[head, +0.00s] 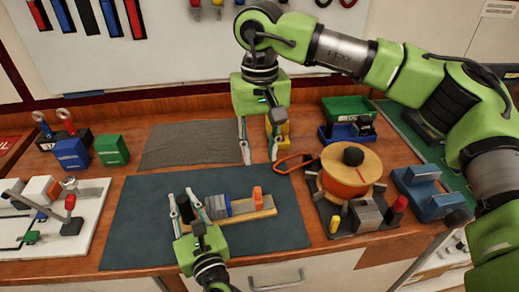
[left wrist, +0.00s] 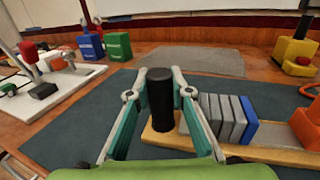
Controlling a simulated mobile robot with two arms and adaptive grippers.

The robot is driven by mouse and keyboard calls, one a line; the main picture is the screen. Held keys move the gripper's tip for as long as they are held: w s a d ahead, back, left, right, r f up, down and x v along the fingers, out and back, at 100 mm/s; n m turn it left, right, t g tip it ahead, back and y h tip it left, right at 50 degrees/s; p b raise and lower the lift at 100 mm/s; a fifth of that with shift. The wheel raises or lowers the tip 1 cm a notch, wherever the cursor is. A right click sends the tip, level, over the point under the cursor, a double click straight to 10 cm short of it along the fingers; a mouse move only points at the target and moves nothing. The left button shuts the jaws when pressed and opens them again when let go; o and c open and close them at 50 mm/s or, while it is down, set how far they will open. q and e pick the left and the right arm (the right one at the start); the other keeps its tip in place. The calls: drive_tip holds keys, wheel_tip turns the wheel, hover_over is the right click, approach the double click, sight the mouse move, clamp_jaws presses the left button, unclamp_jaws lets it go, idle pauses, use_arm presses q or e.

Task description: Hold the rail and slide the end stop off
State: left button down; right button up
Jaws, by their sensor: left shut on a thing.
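The rail (head: 267,212) is a tan wooden bar lying on the dark mat, with a black upright cylinder (left wrist: 160,92) at its left end. My left gripper (head: 184,205) is shut on this cylinder, with one finger on each side. The orange end stop (head: 258,195) stands near the rail's right end; it also shows at the right edge of the left wrist view (left wrist: 305,128). Several grey blocks and a blue block (left wrist: 249,121) stand on the rail between cylinder and end stop. My right gripper (head: 260,155) is open and empty, pointing down behind the rail.
The dark mat (head: 135,230) is clear left of the rail. A tan spool (head: 350,168) with an orange cable stands to the right. A yellow block (left wrist: 290,52) stands behind. Blue (head: 71,154) and green (head: 111,149) boxes stand at the back left.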

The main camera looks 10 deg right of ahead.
use_arm(q)
drive_tip(key=shift+d, duration=0.1)
drive_tip(key=c, duration=1.7)
unclamp_jaws()
